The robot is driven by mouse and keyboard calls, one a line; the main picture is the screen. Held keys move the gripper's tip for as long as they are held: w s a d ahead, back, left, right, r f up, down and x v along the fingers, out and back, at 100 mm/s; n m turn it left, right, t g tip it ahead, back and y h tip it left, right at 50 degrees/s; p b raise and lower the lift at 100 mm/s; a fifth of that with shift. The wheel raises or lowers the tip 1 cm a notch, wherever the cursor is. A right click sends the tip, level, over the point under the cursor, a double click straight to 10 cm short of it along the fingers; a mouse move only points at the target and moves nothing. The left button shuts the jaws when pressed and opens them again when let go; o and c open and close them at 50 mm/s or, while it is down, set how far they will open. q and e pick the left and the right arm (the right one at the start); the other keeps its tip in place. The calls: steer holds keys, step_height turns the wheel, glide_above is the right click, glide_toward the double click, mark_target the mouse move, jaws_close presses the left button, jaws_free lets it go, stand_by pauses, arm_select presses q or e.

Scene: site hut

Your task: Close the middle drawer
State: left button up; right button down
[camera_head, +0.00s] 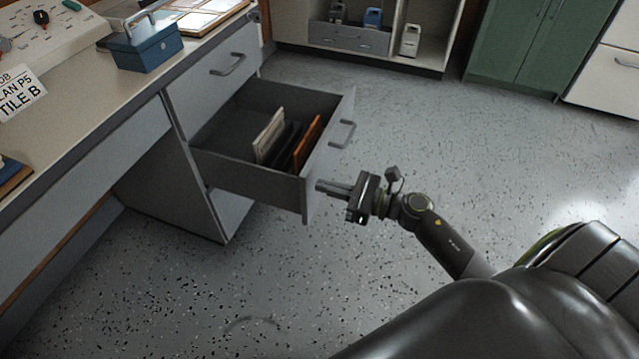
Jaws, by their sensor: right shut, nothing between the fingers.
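The middle drawer (250,183) of the grey desk pedestal is pulled well out. A few upright folders or boards, pale, dark and orange, stand inside it. Its front (328,160) faces right and carries a grey bar handle (343,134). My right gripper (322,187) is shut and empty. Its fingertips are at the lower near part of the drawer front, below the handle; I cannot tell whether they touch it. The drawer above (212,78) is shut. The lowest part of the pedestal is partly hidden by the open drawer. My left gripper is not in view.
The desk top (95,108) holds a blue metal box (147,48), a sign card (18,95) and papers. A black padded chair (480,315) fills the lower right, near my right arm. Shelves and a green cabinet (540,40) stand at the back. Speckled floor is clear between.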

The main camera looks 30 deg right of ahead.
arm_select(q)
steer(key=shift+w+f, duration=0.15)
arm_select(e)
steer(key=shift+x, duration=1.1)
